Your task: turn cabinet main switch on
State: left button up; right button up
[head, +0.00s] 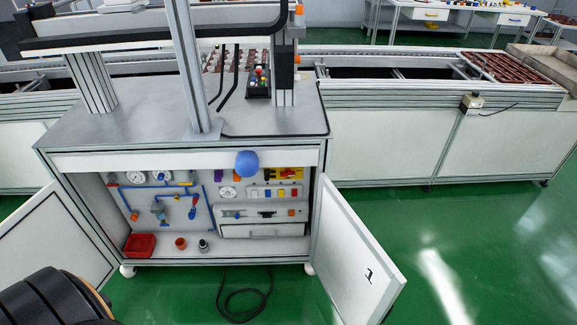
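The cabinet (190,160) under the grey worktop stands with both doors swung open, the left door (55,250) to the left and the right door (352,250), marked 1, to the right. On the right part of its back panel is a small yellow and red piece (291,173), which may be the main switch. Its on or off position is too small to tell. Below it is a grey strip with several small coloured parts (274,192). Neither of my grippers is in view. A dark rounded part of my own body shows at the bottom left.
Gauges and blue pipes (160,190) fill the left. A red bin (140,245) sits on the cabinet floor. A black cable (242,298) lies on the green floor in front.

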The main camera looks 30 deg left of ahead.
aim_at(287, 172)
jog(key=u, duration=1)
jog(key=i+l, duration=0.1)
jog(key=i+l+u, duration=0.05)
jog(key=l, duration=0.05)
